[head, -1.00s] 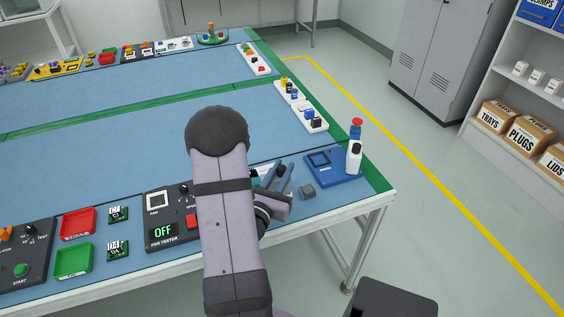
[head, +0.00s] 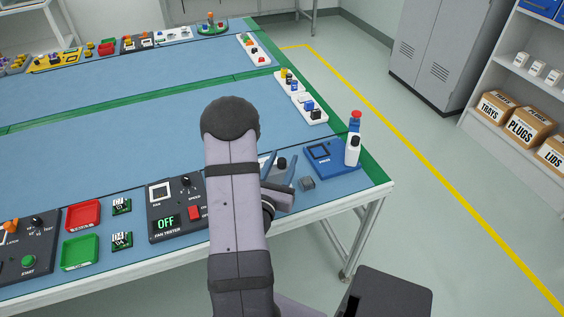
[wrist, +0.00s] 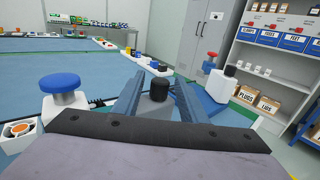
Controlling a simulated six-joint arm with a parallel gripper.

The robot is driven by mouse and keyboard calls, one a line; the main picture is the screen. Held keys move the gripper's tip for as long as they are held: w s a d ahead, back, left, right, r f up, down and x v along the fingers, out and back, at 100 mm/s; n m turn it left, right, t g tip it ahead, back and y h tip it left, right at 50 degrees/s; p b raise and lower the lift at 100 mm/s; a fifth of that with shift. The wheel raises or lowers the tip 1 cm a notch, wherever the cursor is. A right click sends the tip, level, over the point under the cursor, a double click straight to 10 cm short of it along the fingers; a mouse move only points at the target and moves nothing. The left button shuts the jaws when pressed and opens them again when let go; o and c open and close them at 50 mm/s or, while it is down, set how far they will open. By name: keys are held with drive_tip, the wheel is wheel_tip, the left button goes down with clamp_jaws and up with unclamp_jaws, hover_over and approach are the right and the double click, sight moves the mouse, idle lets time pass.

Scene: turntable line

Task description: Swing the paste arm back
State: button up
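A blue station (head: 318,168) stands at the right end of the near bench; its small lettering is not clear. At its right edge stands a white post with a black cap (head: 352,151), with a red-topped blue post (head: 355,122) behind it. I cannot tell which part is the paste arm. My gripper (head: 281,168) is left of this station, fingers apart. In the wrist view a black knob (wrist: 159,90) shows between the fingers of my gripper (wrist: 160,88), with no clear contact. The white post (wrist: 220,84) is right of the fingers there.
A small grey block (head: 308,183) lies before the station. A fan tester (head: 164,230) reading OFF, a red tray (head: 82,214) and a green tray (head: 80,251) are to the left. A blue button (wrist: 61,82) stands left of my fingers. The bench middle is clear.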

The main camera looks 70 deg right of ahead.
wheel_tip(320, 180, up, 10)
drive_tip(key=p, duration=0.8)
drive_tip(key=shift+p, duration=0.35)
